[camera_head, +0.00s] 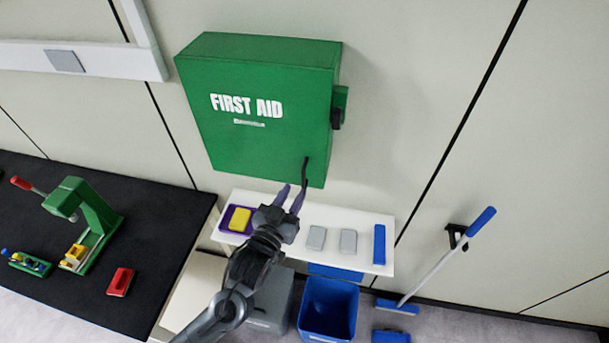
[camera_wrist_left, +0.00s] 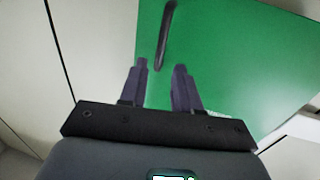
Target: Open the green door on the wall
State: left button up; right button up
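The green door (camera_head: 255,145) is the front of a wall-mounted box lettered "FIRST AID" and looks closed. Its slim dark handle (camera_head: 305,171) stands near the lower right corner. My left gripper (camera_head: 294,187) is open and empty just below the handle, with one fingertip overlapping it or close by in the head view. In the left wrist view, the handle (camera_wrist_left: 166,36) lies ahead of the gap between the spread fingers (camera_wrist_left: 161,64), with the green door (camera_wrist_left: 225,65) behind. Contact cannot be told. My right gripper is not in view.
A white shelf (camera_head: 376,220) sits below the box, bearing a yellow item in a purple tray, grey blocks and a blue block. A blue bin (camera_head: 327,308) is underneath. A black bench (camera_head: 150,265) with a green press is at left. A blue-headed mop (camera_head: 437,260) leans at right.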

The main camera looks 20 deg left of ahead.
aim_at(303, 178)
pick_arm(q)
jog(key=shift+w+d+p, duration=0.2)
jog(key=shift+w+p, duration=0.5)
jog(key=shift+w, duration=2.8)
jog(key=shift+c, duration=0.3)
grip_shut()
